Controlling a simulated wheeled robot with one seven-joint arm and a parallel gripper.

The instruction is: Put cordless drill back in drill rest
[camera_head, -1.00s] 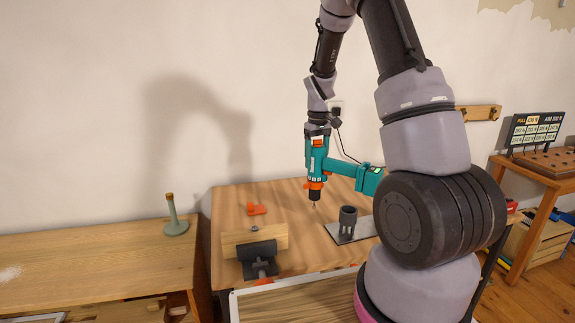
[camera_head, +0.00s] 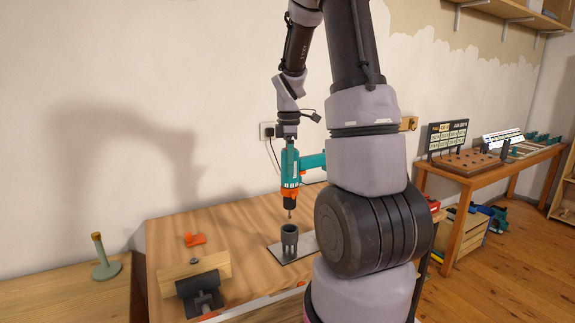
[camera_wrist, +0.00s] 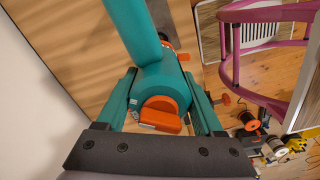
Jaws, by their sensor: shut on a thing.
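The cordless drill (camera_head: 292,176) is teal with an orange and black chuck. It hangs upright, bit down, with its handle to the right, partly behind my arm. My gripper (camera_head: 289,143) is shut on its rear end from above. In the wrist view the drill's teal body (camera_wrist: 160,85) lies between the two teal fingers of my gripper (camera_wrist: 172,105). The drill rest (camera_head: 289,241) is a dark grey slotted cup on a flat metal plate. It stands on the wooden table just below the bit, with a small gap between them. In the wrist view I cannot clearly make out the rest.
A vise with a wooden block (camera_head: 196,277) and an orange piece (camera_head: 194,240) occupy the table's left part. A side bench (camera_head: 72,299) holds a green stand (camera_head: 104,262). A second table with a peg board (camera_head: 470,162) stands right.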

